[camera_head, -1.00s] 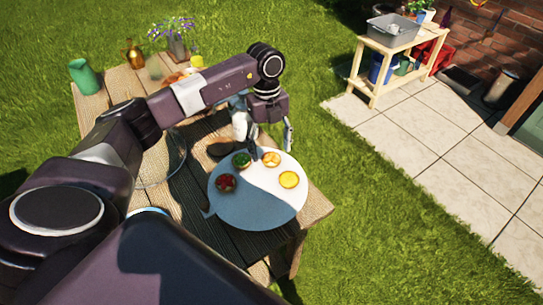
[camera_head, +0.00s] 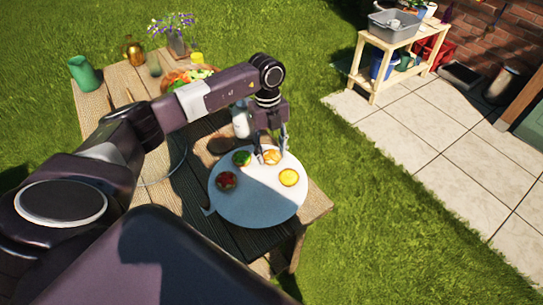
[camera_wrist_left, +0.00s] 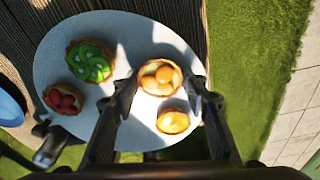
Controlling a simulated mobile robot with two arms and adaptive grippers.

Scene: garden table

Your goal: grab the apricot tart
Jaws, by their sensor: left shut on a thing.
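The apricot tart (camera_head: 271,158), topped with orange fruit halves, is at the far right part of a round white board (camera_head: 255,212) on the wooden table. My left gripper (camera_head: 272,152) points down over it and is shut on it, one finger on each side. In the left wrist view the tart (camera_wrist_left: 160,76) shows between the two fingertips (camera_wrist_left: 163,88). I cannot tell whether it is off the board. The right gripper is not in view.
A yellow tart (camera_head: 289,177), a kiwi tart (camera_head: 242,158) and a red berry tart (camera_head: 226,180) share the board. A pale bottle (camera_head: 240,124) stands close behind my gripper. The front of the board is bare.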

